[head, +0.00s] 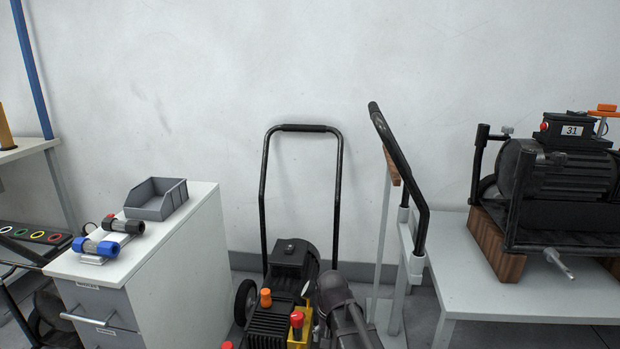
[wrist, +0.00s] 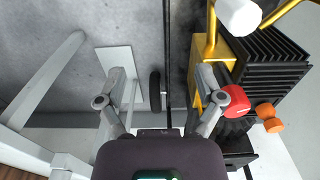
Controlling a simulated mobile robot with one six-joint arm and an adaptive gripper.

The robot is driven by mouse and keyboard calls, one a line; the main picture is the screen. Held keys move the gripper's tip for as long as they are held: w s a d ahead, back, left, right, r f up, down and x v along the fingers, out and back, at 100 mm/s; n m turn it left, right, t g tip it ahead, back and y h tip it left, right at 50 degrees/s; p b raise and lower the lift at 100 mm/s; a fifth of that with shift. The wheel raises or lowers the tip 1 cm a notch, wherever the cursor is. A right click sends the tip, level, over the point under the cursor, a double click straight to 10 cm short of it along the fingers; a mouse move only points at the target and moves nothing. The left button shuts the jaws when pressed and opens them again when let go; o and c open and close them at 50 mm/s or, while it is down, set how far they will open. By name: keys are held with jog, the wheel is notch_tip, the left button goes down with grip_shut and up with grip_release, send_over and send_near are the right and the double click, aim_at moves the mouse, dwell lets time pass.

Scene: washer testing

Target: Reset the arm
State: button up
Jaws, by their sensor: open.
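My gripper (wrist: 162,75) is open and empty in the wrist view, its two grey fingers spread wide and pointing down toward the floor. The right finger shows beside the yellow block (wrist: 212,48) and red knob (wrist: 236,102) of the washer; I cannot tell if they touch. In the head view, part of my dark arm (head: 338,295) shows at the bottom centre, in front of the wheeled washer (head: 270,325). The gripper fingers cannot be made out there.
A white cabinet (head: 175,250) with a grey bin (head: 156,198) and blue and black fittings stands left. A white table (head: 480,295) at right bears a machine marked 31 (head: 565,175) on wooden blocks. A black handle (head: 400,160) rises close right of my arm.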

jog(key=s+d+r+n+p, duration=0.2)
jog(key=s+d+r+p, duration=0.15)
jog(key=s+d, duration=0.7)
notch_tip(320, 180, up, 38)
jog(key=w+d+p, duration=0.1)
jog(key=w+p, duration=0.1)
jog(key=p, duration=3.5)
